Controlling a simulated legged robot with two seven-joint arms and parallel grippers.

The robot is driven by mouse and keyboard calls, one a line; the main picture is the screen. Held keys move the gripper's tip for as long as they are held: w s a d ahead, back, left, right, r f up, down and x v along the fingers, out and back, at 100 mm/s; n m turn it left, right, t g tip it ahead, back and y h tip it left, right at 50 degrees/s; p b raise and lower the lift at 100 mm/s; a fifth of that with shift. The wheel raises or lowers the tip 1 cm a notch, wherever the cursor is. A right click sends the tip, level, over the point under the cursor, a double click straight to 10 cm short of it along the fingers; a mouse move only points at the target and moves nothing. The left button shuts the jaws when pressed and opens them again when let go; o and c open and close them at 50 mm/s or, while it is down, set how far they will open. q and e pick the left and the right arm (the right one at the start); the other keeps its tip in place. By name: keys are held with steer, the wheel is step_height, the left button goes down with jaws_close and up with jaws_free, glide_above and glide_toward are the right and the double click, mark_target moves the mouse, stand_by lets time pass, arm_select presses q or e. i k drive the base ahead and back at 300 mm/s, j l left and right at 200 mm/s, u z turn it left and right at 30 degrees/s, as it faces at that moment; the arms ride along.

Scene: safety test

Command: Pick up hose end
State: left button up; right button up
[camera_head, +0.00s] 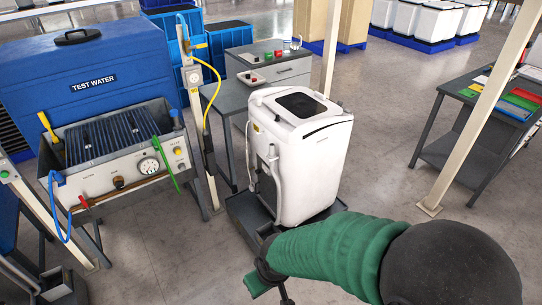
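A white top-loading washing machine (300,150) stands upright in a dark tray (240,210). A light grey hose (275,180) runs down its left side; its lower end is hard to make out. A yellow hose (219,85) hangs from a tap on a post, with a dark lower section. A blue hose (52,205) loops at the left of the test water bench. My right arm, in a green sleeve, reaches in from the lower right. Its dark end (268,270) is in front of the tray's near edge, below the machine. Its fingers cannot be made out clearly. My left gripper is not in view.
The blue tank (92,78) marked TEST WATER stands behind a ribbed sink bench with a dial. A grey side table (270,70) is behind the machine. A cream post (470,130) and a dark table (478,115) stand at right. Floor between machine and post is clear.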

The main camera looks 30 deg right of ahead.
mark_target(271, 155)
steer(key=i+z, duration=0.15)
steer(key=z, duration=0.25)
steer(key=i+z, duration=0.1)
steer(key=z, duration=0.3)
steer(key=i+j+z, duration=0.1)
steer(key=z, duration=0.3)
steer(key=i+j+z, duration=0.15)
steer(key=i+j, duration=0.15)
steer(key=i+j+z, duration=0.1)
steer(key=i+j, duration=0.15)
steer(key=i+j+z, duration=0.15)
steer(key=i+j, duration=0.15)
steer(key=i+j+z, duration=0.1)
steer(key=j, duration=0.4)
steer(key=i+j+z, duration=0.15)
steer(key=i+j, duration=0.2)
steer(key=i+j+z, duration=0.1)
steer(key=j, duration=0.4)
steer(key=i+j, duration=0.45)
steer(key=j, duration=0.25)
